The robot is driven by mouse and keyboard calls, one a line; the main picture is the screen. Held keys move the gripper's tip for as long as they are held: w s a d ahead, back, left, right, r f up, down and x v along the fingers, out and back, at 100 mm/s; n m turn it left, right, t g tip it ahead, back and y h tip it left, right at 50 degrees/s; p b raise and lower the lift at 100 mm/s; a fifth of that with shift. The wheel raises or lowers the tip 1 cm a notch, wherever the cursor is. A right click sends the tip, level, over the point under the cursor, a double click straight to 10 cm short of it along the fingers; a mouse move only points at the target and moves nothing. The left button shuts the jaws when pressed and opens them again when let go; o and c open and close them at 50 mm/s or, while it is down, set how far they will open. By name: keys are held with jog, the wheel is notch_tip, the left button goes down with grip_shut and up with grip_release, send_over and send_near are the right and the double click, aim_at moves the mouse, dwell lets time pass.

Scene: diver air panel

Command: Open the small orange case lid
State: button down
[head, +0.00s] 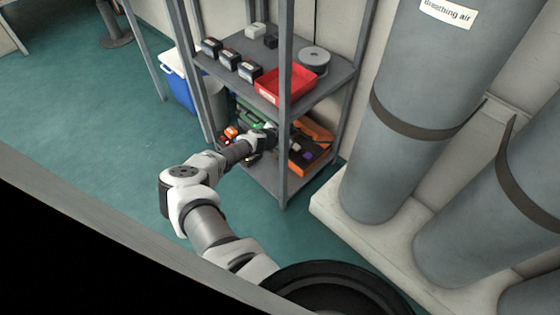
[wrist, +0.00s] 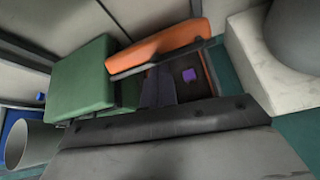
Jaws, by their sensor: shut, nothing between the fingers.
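The small orange case (head: 296,167) is on the lower shelf of the grey rack. Its lid (head: 316,130) stands raised at the back, and the dark inside with a small purple block (head: 307,155) shows. In the wrist view the raised orange lid (wrist: 160,48) also stands clear of the dark interior, where the purple block (wrist: 189,75) lies. My gripper (head: 268,139) is shut and empty, just left of the case behind the front rack post. The post hides part of the case, and its contact with the gripper cannot be told.
A green case (wrist: 80,82) is beside the orange one. The grey rack post (head: 285,160) is close to my gripper. The upper shelf holds a red tray (head: 286,84), a grey reel (head: 314,58) and several small boxes. Large air cylinders (head: 385,165) stand at right.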

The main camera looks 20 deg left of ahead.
jog(key=shift+w+d+r+p, duration=0.25)
jog(key=shift+w+r, duration=0.4)
jog(key=shift+w+d+r+p, duration=0.2)
jog(key=shift+w+r+p, duration=0.05)
jog(key=shift+w+r, duration=0.35)
jog(key=shift+w+d+r+p, duration=0.25)
jog(key=shift+w+r, duration=0.4)
jog(key=s+a+r+n+t+h+b, duration=0.1)
jog(key=s+a+r, duration=0.2)
jog(key=s, duration=0.8)
jog(key=s+a+r+n+b, duration=0.1)
jog(key=s+a+r+b, duration=0.15)
jog(key=s, duration=0.85)
jog(key=shift+w+d+r+b+x, duration=0.1)
jog(key=shift+w+r+b+x, duration=0.4)
jog(key=shift+x, duration=3.3)
jog(key=shift+w+d+r+b+x, duration=0.1)
jog(key=shift+r+b+x, duration=0.75)
jog(key=shift+x, duration=2.9)
jog(key=shift+w+r+b+x, duration=0.25)
jog(key=shift+r+b+x, duration=0.45)
jog(key=shift+x, duration=3.1)
